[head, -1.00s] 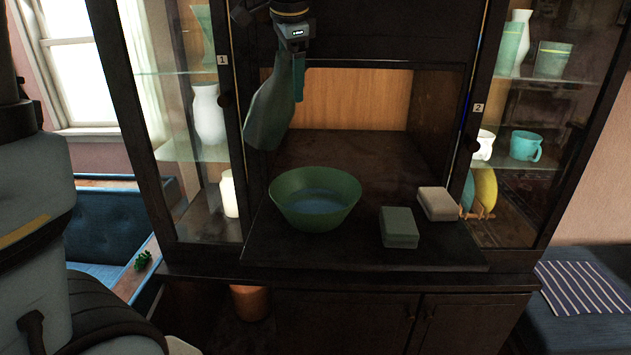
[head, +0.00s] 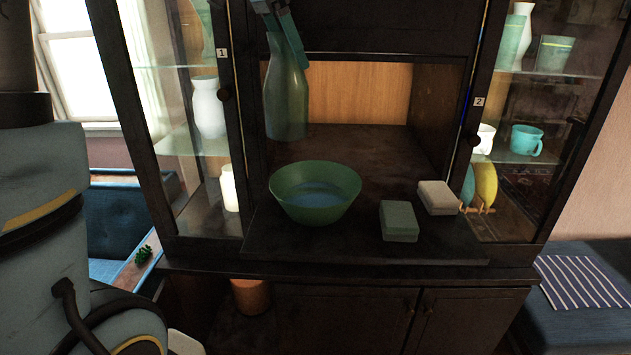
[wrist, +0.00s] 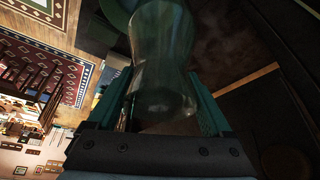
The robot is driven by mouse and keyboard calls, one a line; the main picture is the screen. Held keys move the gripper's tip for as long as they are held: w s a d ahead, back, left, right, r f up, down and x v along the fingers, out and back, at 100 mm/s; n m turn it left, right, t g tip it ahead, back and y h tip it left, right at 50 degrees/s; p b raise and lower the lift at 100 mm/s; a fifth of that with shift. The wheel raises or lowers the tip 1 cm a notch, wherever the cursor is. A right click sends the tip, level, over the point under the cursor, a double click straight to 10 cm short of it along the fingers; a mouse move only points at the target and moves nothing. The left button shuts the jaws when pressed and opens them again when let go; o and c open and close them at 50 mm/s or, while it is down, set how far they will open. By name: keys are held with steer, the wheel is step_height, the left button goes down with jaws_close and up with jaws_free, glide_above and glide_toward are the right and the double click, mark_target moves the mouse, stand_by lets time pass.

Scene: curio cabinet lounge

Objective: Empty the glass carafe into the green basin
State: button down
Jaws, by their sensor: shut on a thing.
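The glass carafe (head: 286,98) is a clear, greenish bottle shape in the head view. It hangs nearly upright, with its wide base down, above and a little left of the green basin. My gripper (head: 272,8) is shut on its upper part at the top edge of the view. The carafe (wrist: 162,50) also shows between the two teal fingers of my gripper (wrist: 165,100) in the wrist view. It looks empty, though a thin remainder cannot be ruled out. The green basin (head: 292,186) stands on the cabinet's dark shelf with bluish liquid in it.
A grey-green box (head: 399,222) and a pale box (head: 437,197) lie right of the basin on the dark shelf (head: 340,246). Glass-door compartments flank the open niche, holding a white vase (head: 208,108) and a teal mug (head: 527,140). The niche behind is clear.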

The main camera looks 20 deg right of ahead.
steer(key=shift+w+a+r, duration=0.5)
steer(key=shift+w+r, duration=0.25)
steer(key=shift+w+a+r, duration=0.5)
steer(key=shift+w+r, duration=0.2)
steer(key=shift+r, duration=0.05)
steer(key=s+a+b, duration=0.6)
steer(key=s+a, duration=0.2)
steer(key=s, duration=0.4)
steer(key=shift+s+a+b, duration=0.15)
steer(key=shift+a+b, duration=0.2)
stand_by(1.2)
stand_by(0.8)
